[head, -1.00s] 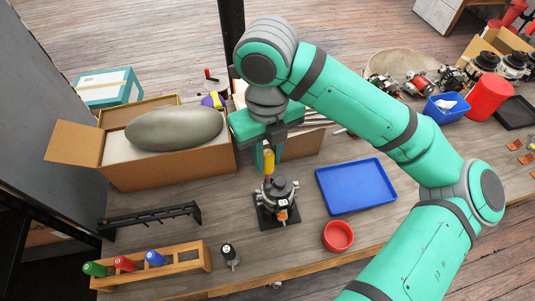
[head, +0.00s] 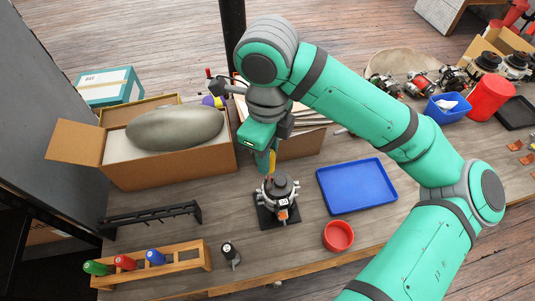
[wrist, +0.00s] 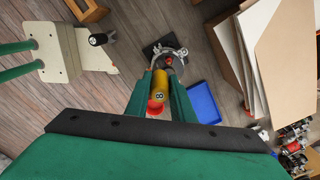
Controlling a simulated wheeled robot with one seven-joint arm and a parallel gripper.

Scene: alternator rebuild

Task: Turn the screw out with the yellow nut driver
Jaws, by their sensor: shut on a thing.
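My gripper (head: 266,160) is shut on the yellow nut driver (head: 272,159) and holds it upright over the alternator part. In the wrist view the driver's yellow handle (wrist: 160,88), with a round label on its end, sits between the two green fingers (wrist: 161,100). The driver points down at the grey alternator part (head: 279,190), which stands on a dark square base (head: 264,213). The part also shows beyond the driver in the wrist view (wrist: 177,54). The screw is not visible, and I cannot tell whether the driver's tip touches it.
A blue tray (head: 325,190) and a red bowl (head: 338,236) are right of the part. A wooden rack (head: 190,264) with green, red and blue drivers is front left, near a black-handled tool (head: 229,252). An open carton (head: 170,178) and a black rack (head: 150,214) stand left.

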